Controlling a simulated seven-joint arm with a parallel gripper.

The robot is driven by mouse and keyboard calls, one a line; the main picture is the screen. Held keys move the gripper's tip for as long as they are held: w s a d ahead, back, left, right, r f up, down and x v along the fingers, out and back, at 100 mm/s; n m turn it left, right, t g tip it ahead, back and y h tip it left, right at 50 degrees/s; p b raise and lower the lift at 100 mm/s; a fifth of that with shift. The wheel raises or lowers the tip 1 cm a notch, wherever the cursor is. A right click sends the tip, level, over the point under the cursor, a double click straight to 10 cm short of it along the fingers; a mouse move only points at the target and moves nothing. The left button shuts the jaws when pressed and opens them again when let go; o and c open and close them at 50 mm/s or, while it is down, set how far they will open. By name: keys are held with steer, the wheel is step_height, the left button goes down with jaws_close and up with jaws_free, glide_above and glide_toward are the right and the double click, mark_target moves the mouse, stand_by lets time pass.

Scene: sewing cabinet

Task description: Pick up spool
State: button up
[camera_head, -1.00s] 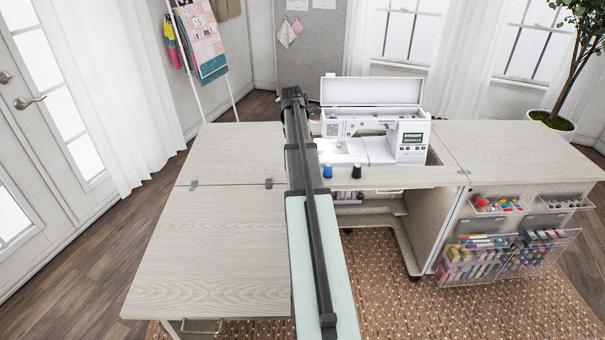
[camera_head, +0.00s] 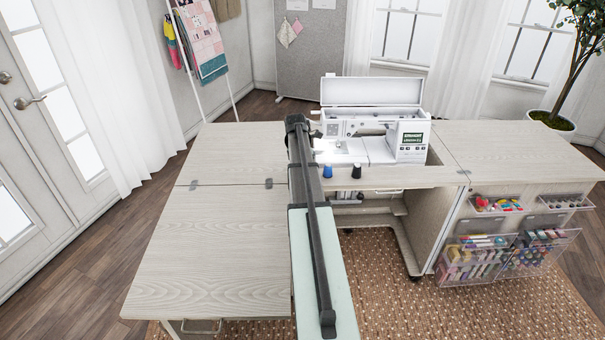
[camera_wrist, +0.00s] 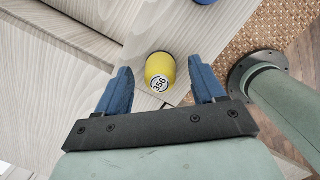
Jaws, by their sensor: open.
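A yellow spool (camera_wrist: 161,70) with a round white label reading 356 stands on the pale wood top in the wrist view. My gripper (camera_wrist: 159,68) is open, with one blue finger to each side of the spool in the picture. I cannot tell whether the fingertips are level with it. In the head view my arm hides the yellow spool and the fingers. A blue spool (camera_head: 328,171) and a black spool (camera_head: 356,171) stand near the front edge, right of my arm.
A white sewing machine (camera_head: 368,148) sits in the cabinet just behind the spools. The left leaf (camera_head: 210,250) and right top (camera_head: 510,150) are clear. Clear thread bins (camera_head: 510,255) hang at the cabinet's right front.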

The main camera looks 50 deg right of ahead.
steer(key=shift+f, duration=0.45)
steer(key=shift+c, duration=0.2)
steer(key=c, duration=1.1)
